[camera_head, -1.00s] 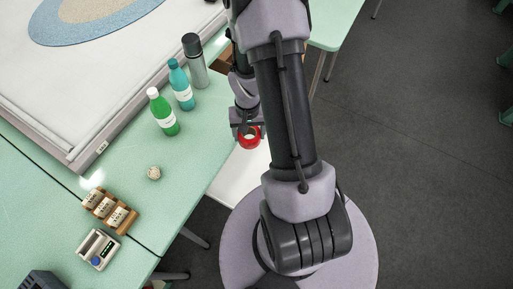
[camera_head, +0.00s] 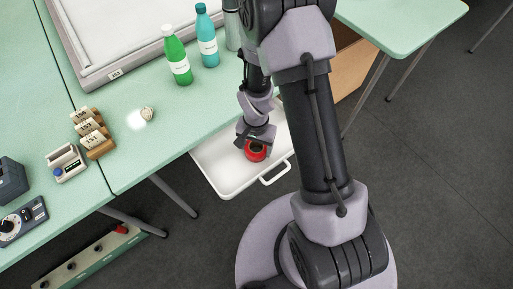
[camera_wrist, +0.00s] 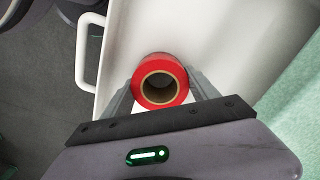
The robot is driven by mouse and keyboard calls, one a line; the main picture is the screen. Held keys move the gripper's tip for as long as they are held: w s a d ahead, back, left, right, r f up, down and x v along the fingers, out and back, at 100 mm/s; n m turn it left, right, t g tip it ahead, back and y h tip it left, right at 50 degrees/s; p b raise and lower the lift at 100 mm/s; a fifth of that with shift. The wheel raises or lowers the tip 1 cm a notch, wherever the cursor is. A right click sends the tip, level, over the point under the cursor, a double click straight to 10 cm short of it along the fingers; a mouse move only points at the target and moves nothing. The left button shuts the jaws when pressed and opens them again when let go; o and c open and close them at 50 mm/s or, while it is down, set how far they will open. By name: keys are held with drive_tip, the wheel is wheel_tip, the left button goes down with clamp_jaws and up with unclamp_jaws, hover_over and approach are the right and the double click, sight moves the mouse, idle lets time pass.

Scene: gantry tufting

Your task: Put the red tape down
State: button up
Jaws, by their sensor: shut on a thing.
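The red tape (camera_head: 256,152) is a red roll with a brown core. In the wrist view the red tape (camera_wrist: 160,80) sits between the two fingers of my gripper (camera_wrist: 160,92), which is shut on it. In the head view my gripper (camera_head: 254,143) is over a white tray (camera_head: 222,178) with a handle, beside the table's edge. The white tray (camera_wrist: 118,45) fills the background behind the tape in the wrist view. I cannot tell whether the tape touches the tray floor.
On the green table (camera_head: 150,165) stand a green bottle (camera_head: 177,58), a teal bottle (camera_head: 207,38) and a grey flask (camera_head: 232,25). Dark floor is free at right.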

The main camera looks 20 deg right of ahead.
drive_tip(key=shift+s+r, duration=0.1)
drive_tip(key=o, duration=1.4)
drive_tip(key=shift+d, duration=0.1)
wheel_tip(320, 180, up, 24)
drive_tip(key=t+p, duration=0.2)
drive_tip(key=p, duration=0.4)
drive_tip(key=s+a+r+n+t+y, duration=0.2)
drive_tip(key=s+a+r+n+t, duration=0.1)
drive_tip(key=s+r, duration=0.9)
wheel_tip(320, 180, up, 5)
drive_tip(key=shift+s+a+f+t, duration=0.15)
drive_tip(key=shift+s+a+t, duration=0.25)
drive_tip(key=shift+a, duration=0.15)
